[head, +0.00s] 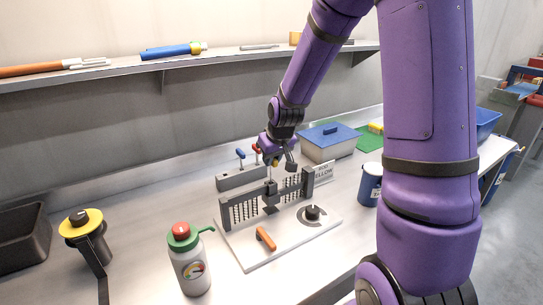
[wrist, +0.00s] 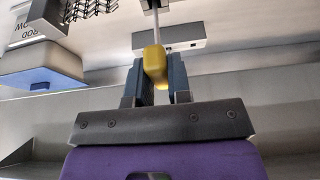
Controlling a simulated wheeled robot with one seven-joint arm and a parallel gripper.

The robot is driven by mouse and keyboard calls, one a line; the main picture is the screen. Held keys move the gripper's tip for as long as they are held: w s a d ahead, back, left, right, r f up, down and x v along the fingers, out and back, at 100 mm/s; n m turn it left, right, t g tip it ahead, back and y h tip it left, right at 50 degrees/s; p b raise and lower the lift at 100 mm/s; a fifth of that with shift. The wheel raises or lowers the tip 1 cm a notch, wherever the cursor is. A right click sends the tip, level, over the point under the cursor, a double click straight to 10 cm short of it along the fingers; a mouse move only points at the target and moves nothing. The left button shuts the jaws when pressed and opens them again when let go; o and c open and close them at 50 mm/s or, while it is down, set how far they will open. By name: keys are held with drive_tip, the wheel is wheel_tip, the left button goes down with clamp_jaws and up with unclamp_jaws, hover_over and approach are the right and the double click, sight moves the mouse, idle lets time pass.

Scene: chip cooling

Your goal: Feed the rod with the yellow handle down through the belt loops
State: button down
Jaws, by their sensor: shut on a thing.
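My gripper (head: 277,160) is shut on the yellow handle (wrist: 154,66) of a rod; the handle also shows small in the head view (head: 275,163). The thin metal rod (wrist: 154,25) points away from the jaws, down toward the grey belt fixture (head: 292,189). Mesh belt pieces (head: 243,210) hang on both sides of a dark centre block (head: 270,189). In the wrist view the rod's far end meets a dark part at the top edge. I cannot tell whether the tip is inside the loops. A sign (head: 323,171) reading "YELLOW" stands behind.
A grey holder (head: 241,178) with blue-handled (head: 240,153) and red-handled (head: 256,148) rods stands behind left. The white base (head: 248,258) carries an orange lever (head: 266,238) and black knob (head: 312,212). A bottle (head: 190,262), blue-lidded box (head: 329,144) and blue can (head: 370,184) stand around it.

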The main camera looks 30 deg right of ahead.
drive_tip(key=shift+f, duration=1.05)
drive_tip(key=c, duration=1)
unclamp_jaws()
drive_tip(key=shift+v, duration=5.4)
drive_tip(key=shift+s, duration=0.1)
